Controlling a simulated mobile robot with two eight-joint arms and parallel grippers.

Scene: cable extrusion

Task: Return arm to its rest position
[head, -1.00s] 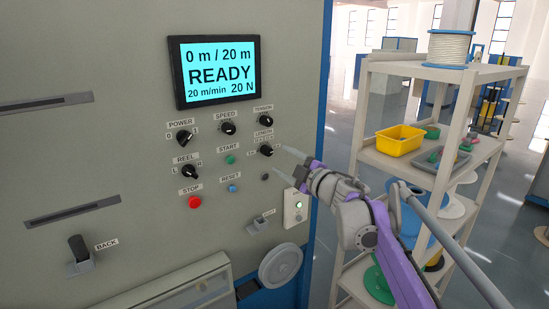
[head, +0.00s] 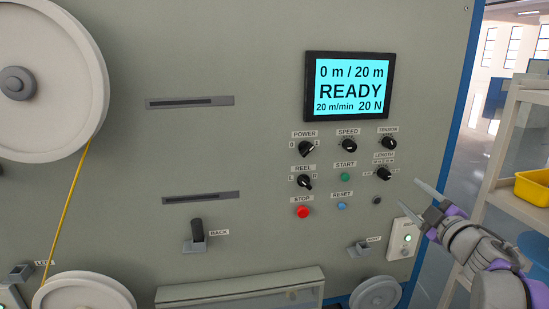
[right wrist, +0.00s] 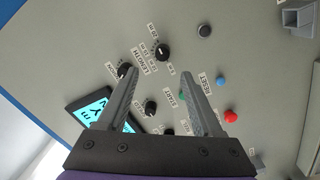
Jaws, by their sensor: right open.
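My right gripper (head: 409,195) is open and empty in the head view, in front of the right part of the machine's control panel. Its two fingers point left, just right of the length knob (head: 384,173). In the right wrist view the spread fingers of the right gripper (right wrist: 162,82) show nothing between them but panel, knobs and labels farther off. The screen (head: 347,86) reads READY, 0 m / 20 m, 20 m/min and 20 N. My left gripper is not in view.
A red stop button (head: 303,212), a blue reset button (head: 341,206) and a green start button (head: 345,176) sit on the panel. A large reel (head: 75,100) with yellow cable is at the left. A shelf (head: 520,205) with a yellow bin (head: 533,188) stands at the right.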

